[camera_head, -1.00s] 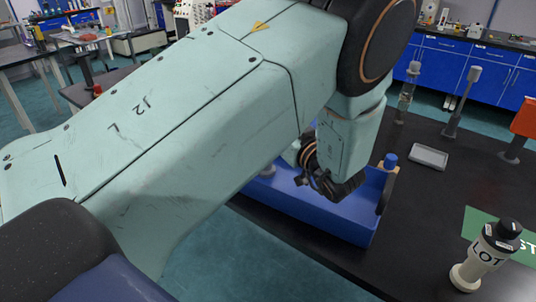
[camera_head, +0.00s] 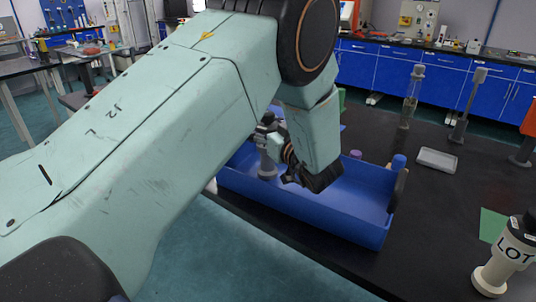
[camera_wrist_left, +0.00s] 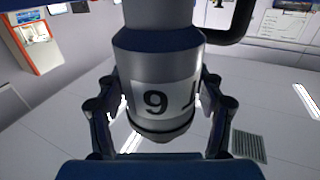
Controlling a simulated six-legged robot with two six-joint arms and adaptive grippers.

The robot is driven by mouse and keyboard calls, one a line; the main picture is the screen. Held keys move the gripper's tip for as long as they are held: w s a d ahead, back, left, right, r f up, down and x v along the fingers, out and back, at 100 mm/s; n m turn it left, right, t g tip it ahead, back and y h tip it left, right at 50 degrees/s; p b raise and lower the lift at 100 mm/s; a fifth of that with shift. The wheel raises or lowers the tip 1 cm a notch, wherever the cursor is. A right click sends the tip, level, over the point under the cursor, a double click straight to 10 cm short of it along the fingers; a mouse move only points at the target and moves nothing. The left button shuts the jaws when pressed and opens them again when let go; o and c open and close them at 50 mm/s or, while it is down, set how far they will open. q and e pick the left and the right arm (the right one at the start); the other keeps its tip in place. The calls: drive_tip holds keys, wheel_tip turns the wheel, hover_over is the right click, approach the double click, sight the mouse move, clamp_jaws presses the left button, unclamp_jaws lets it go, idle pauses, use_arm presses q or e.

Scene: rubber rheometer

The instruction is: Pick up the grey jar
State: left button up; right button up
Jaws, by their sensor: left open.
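The grey jar (camera_head: 266,166) stands at the left end of the blue bin (camera_head: 300,205), partly hidden by my gripper. In the left wrist view, a grey jar (camera_wrist_left: 155,65) with a dark blue band and a white label reading "9" fills the middle. My left gripper (camera_head: 276,151) is open at the jar, its wrist tilted down into the bin. In the wrist view, its fingers (camera_wrist_left: 156,112) lie on both sides of the jar; whether they touch it cannot be told. My right gripper is not in view.
A blue-capped item (camera_head: 398,163) and a purple-topped item (camera_head: 355,154) are at the bin's far right side. A cream bottle marked "LOT" (camera_head: 508,252) stands at the right. A grey tray (camera_head: 437,160) and slim stands (camera_head: 467,105) are farther back.

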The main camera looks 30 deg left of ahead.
use_arm(q)
drive_tip(key=shift+x, duration=0.85)
drive_tip(key=shift+s+d, duration=0.15)
drive_tip(key=shift+s, duration=0.05)
drive_tip(key=shift+c, duration=0.3)
drive_tip(key=shift+w+f, duration=0.1)
drive_tip(key=shift+w, duration=0.05)
drive_tip(key=c, duration=0.4)
clamp_jaws()
